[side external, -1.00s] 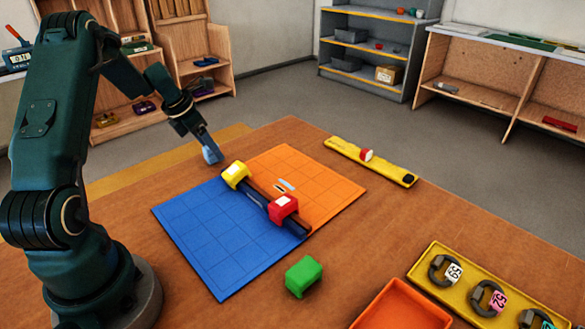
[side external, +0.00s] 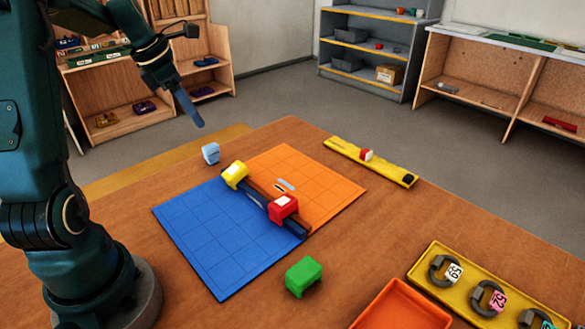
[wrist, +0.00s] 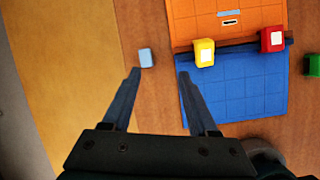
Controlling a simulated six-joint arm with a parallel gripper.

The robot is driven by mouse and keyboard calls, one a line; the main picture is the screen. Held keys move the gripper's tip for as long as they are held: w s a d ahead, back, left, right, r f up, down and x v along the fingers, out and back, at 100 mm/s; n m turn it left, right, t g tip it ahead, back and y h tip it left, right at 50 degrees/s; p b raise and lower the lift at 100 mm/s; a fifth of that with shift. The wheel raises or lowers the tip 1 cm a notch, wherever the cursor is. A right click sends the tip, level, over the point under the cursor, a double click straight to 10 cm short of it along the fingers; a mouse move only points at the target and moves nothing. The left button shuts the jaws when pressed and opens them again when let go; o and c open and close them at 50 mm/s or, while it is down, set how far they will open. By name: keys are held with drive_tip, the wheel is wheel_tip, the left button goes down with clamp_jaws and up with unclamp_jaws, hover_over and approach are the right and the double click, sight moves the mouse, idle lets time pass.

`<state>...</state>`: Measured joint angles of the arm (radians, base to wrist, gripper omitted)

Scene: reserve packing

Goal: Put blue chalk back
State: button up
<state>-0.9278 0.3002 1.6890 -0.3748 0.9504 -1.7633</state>
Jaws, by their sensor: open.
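A small light blue block, apparently the blue chalk (side external: 210,153), stands on the bare wooden table just past the back left corner of the blue and orange mat. It also shows in the wrist view (wrist: 146,57), just beyond my fingertips. My gripper (side external: 197,122) is raised above the table, up and to the left of the block in the side view. In the wrist view my gripper (wrist: 160,75) has its fingers wide apart with nothing between them.
The mat (side external: 215,240) carries a dark bar with a yellow block (side external: 235,174) and a red block (side external: 284,207). A green block (side external: 303,276) stands in front. A yellow strip (side external: 345,153), an orange tray (side external: 385,302) and a yellow tray (side external: 432,253) lie to the right.

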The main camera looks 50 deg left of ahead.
drive_tip(key=s+d+r+m, duration=0.2)
drive_tip(key=d+m, duration=0.6)
drive_tip(key=m, duration=0.1)
drive_tip(key=s+d+r+m, duration=0.1)
drive_tip(key=s+d+m, duration=0.1)
drive_tip(key=d+m, duration=0.65)
drive_tip(key=s+d+f+m+t, duration=0.1)
drive_tip(key=s+d+m, duration=0.6)
drive_tip(key=m, duration=0.8)
drive_tip(key=shift+s+d+f, duration=0.35)
drive_tip(key=shift+s+d, duration=0.05)
drive_tip(key=shift+s, duration=0.2)
drive_tip(key=shift+m, duration=0.25)
